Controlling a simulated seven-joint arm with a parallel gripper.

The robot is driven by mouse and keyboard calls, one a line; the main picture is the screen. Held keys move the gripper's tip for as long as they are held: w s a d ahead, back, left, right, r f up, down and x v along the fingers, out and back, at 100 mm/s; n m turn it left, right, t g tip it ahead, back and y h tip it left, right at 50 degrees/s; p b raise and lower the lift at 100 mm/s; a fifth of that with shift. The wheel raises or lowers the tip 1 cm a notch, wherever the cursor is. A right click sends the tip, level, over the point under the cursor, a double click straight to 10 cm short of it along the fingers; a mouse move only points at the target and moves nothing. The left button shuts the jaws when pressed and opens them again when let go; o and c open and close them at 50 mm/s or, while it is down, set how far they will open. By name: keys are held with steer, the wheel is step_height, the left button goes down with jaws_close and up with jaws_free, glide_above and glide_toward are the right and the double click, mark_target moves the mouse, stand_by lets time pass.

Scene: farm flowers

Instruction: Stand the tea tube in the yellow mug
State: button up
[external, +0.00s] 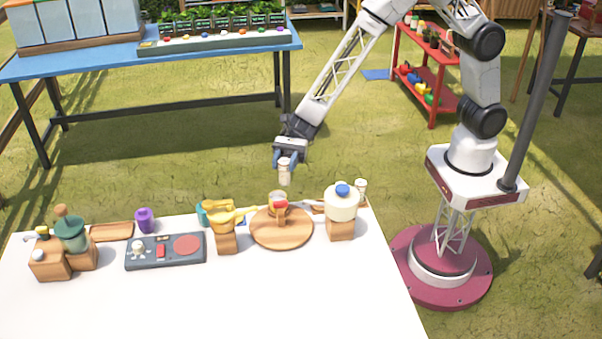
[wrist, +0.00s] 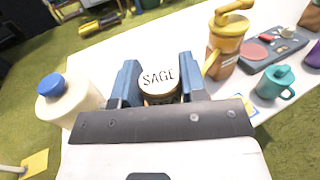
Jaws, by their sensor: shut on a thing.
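In the wrist view the tube's round lid (wrist: 159,78), marked SAGE, sits between the blue fingers of my gripper (wrist: 158,85). I cannot tell whether this is the tea tube.
A teal mug (wrist: 278,80) stands beside the yellow one. A round wooden board (external: 293,237) holds a small red-topped item (external: 279,202). A cream jar with blue lid (external: 342,203) stands to the right. A purple mug (external: 144,220) is left. The table's front is clear.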

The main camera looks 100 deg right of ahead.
steer(key=shift+w+r+m+t, duration=0.15)
steer(key=shift+w+t, duration=0.05)
steer(key=shift+w, duration=0.45)
steer(key=shift+w+r+m+t, duration=0.15)
steer(key=shift+w+t, duration=0.05)
steer(key=shift+w, duration=0.4)
steer(key=shift+f, duration=0.1)
glide_above(275, 194)
steer(key=a, duration=0.2)
step_height(275, 194, down, 6)
steer(key=shift+s+a, duration=0.2)
steer(key=shift+s, duration=0.05)
steer(key=shift+f, duration=0.1)
steer(key=shift+f, duration=1.8)
steer(key=shift+f, duration=0.3)
steer(key=o, duration=0.9)
steer(key=shift+o, duration=0.2)
